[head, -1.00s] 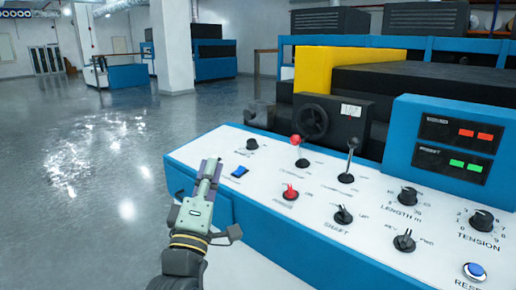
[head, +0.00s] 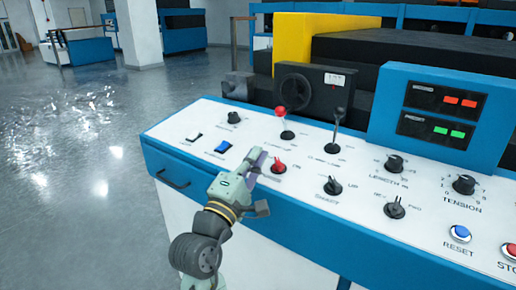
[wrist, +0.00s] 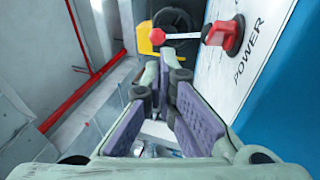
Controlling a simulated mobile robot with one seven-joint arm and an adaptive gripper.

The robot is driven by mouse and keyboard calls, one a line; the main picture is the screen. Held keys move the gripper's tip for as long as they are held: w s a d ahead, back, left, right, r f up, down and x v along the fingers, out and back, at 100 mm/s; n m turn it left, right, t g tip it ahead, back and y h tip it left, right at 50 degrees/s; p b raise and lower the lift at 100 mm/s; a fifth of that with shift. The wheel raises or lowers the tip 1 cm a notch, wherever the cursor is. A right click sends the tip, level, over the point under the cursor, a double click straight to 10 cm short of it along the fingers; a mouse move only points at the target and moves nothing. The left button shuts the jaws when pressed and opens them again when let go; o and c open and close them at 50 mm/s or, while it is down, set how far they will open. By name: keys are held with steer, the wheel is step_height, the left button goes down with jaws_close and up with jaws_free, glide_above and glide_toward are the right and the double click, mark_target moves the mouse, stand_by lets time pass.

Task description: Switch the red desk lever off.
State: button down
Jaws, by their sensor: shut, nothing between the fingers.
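My gripper (head: 257,156) is shut and empty, just left of the red handle. In the wrist view my gripper (wrist: 168,80) lies below and left of the handle, apparently apart from it.
A black-tipped lever (head: 338,114) stands right of the red-ball one. Displays stand on a blue box (head: 385,105). Open floor (head: 60,180) lies left.

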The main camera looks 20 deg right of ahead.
mark_target(283, 123)
steer(key=p+x, duration=0.3)
steer(key=x, duration=0.7)
steer(key=shift+w+r, duration=0.1)
steer(key=shift+r, duration=0.1)
steer(key=shift+w+d, duration=0.5)
steer(key=shift+w, duration=0.05)
steer(key=shift+w+r, duration=0.15)
steer(key=shift+w, duration=0.05)
